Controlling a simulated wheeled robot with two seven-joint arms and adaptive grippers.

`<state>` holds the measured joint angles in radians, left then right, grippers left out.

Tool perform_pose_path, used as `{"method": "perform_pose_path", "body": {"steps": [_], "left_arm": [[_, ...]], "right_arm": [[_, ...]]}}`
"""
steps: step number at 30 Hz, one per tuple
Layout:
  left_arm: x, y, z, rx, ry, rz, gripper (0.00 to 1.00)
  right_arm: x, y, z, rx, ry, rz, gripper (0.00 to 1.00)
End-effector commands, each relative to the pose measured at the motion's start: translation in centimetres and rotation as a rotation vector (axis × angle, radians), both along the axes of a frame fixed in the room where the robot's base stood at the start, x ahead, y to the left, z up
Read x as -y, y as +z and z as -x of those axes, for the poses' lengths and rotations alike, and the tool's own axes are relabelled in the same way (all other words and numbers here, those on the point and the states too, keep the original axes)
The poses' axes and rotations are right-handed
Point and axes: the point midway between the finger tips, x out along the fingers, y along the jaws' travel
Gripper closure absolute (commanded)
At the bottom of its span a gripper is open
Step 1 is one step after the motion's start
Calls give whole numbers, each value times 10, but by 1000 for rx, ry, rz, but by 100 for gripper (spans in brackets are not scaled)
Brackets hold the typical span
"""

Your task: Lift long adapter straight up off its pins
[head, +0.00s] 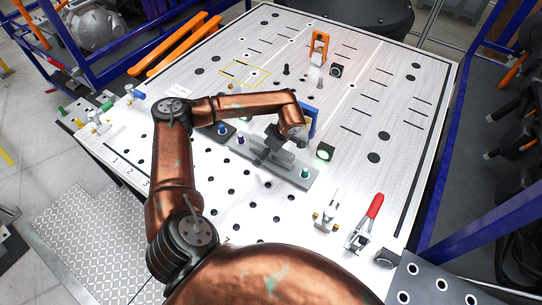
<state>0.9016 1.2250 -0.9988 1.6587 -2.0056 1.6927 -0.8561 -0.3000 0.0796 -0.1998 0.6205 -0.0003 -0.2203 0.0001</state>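The long adapter (290,166) is a grey bar lying diagonally on the white perforated plate near its middle. A purple-topped pin (240,140) shows at its left end and a teal-topped pin (304,173) at its right end. My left gripper (268,157), on the copper arm whose elbow bends out to the left, is down at the middle of the bar. Its dark fingers overlap the bar in the picture. They are too small and too covered to tell whether they are closed on it. My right gripper is not in view.
Behind the bar stands a blue bracket (309,120). A dark block with a green ring (325,152) is at its right. A red-handled clamp (366,220) stands nearer the front right, and an orange bracket (319,46) farther back. The plate's right side (405,110) is mostly free.

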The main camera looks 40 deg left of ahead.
Motion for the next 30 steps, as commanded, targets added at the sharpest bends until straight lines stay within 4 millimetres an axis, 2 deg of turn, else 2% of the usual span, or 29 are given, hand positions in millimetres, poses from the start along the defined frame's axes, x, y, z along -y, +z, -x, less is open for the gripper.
{"method": "perform_pose_path", "body": {"steps": [2, 5, 30], "left_arm": [[0, 0, 0, 0, 0, 0, 10], [1, 0, 0, 0, 0, 0, 16], [1, 1, 0, -1, 0, 1, 74]], "right_arm": [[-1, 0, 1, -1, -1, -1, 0], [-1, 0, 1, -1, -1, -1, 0], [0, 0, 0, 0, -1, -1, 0]]}}
